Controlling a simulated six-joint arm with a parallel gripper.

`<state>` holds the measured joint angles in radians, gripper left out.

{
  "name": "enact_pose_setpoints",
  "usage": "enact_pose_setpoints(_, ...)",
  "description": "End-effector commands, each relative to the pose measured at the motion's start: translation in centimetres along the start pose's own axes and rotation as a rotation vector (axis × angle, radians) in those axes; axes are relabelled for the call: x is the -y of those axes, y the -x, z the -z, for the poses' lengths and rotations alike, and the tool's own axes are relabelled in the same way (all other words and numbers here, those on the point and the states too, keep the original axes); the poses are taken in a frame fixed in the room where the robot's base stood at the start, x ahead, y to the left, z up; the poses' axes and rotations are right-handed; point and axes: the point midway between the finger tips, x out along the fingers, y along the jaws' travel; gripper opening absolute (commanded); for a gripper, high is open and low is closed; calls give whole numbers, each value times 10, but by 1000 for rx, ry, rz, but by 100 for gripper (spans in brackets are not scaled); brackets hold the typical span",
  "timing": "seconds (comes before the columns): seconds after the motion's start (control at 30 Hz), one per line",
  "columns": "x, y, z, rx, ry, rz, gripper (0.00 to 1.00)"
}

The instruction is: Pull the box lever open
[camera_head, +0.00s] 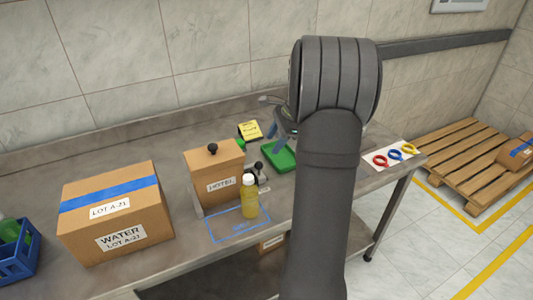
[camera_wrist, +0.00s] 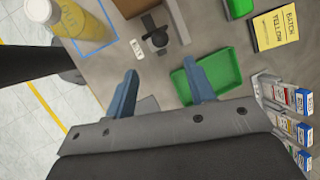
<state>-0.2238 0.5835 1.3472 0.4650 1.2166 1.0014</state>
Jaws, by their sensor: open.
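The brown box (camera_head: 214,173) labelled HOTEL stands mid-table with a black knob on top. A black-knobbed lever (camera_head: 258,167) sits at its right side. In the wrist view the lever (camera_wrist: 158,40) shows at top centre, beside the brown box's edge (camera_wrist: 178,22). My gripper (camera_wrist: 160,67) is open, its two blue fingers apart with nothing gripped. The lever lies just beyond the fingertips in the picture, between their lines; I see no contact. In the head view my arm hides most of the gripper.
A bottle (camera_head: 249,200) with yellow contents stands in front of the box, by a blue outline. A green tray (camera_head: 280,158) and yellow card (camera_head: 250,130) lie behind. A WATER carton (camera_head: 115,215) is left; coloured rings (camera_head: 395,154) lie right. Small boxes (camera_wrist: 285,110) show in the wrist view.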

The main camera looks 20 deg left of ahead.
Motion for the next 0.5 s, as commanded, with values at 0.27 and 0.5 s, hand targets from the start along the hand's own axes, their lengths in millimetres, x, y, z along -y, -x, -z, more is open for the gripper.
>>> enact_pose_setpoints(0.27, 0, 52, 1, -1, -1, 3, 50)
enact_pose_setpoints(0.5, 0, 64, 0, 0, -1, 0, 50)
